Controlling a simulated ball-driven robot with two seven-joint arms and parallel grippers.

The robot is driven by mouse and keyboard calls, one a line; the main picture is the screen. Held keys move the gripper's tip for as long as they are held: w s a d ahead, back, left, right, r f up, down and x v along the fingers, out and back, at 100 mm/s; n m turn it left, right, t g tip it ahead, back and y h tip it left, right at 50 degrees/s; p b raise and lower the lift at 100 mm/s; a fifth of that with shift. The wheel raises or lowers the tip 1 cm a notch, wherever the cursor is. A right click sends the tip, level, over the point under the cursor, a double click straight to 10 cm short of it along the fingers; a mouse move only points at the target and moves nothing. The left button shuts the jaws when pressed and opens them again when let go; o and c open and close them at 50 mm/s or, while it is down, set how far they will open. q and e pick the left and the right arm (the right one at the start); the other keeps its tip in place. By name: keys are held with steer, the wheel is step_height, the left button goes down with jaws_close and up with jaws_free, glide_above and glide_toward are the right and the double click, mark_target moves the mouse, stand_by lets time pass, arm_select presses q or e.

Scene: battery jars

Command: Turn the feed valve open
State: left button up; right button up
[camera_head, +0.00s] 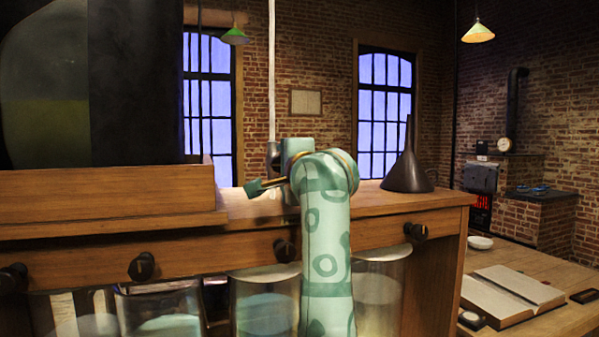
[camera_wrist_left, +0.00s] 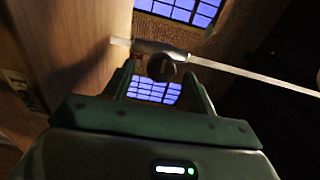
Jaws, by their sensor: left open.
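The feed valve (camera_head: 272,152) is a dark fitting at the lower end of a pale vertical tube (camera_head: 271,70) in the head view. My wrist partly hides it. In the left wrist view, its grey body (camera_wrist_left: 165,49) sits on the tube, with a round dark knob (camera_wrist_left: 161,68) below. My left gripper (camera_wrist_left: 158,78) is open, with the knob showing between its two fingers. I cannot tell whether a finger touches it. In the head view the left gripper (camera_head: 262,187) is at shelf height, just below the valve. My right gripper is not in view.
A wooden shelf (camera_head: 120,254) carries several dark knobs (camera_head: 142,266); glass jars (camera_head: 265,305) stand below. A dark funnel (camera_head: 408,165) stands to the right, a large dark vessel (camera_head: 130,80) to the left. An open book (camera_head: 512,290) lies on the right-hand table.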

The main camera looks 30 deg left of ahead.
arm_select(q)
steer(key=v, duration=1.2)
steer(key=shift+s+d+p, duration=0.3)
steer(key=shift+f, duration=0.1)
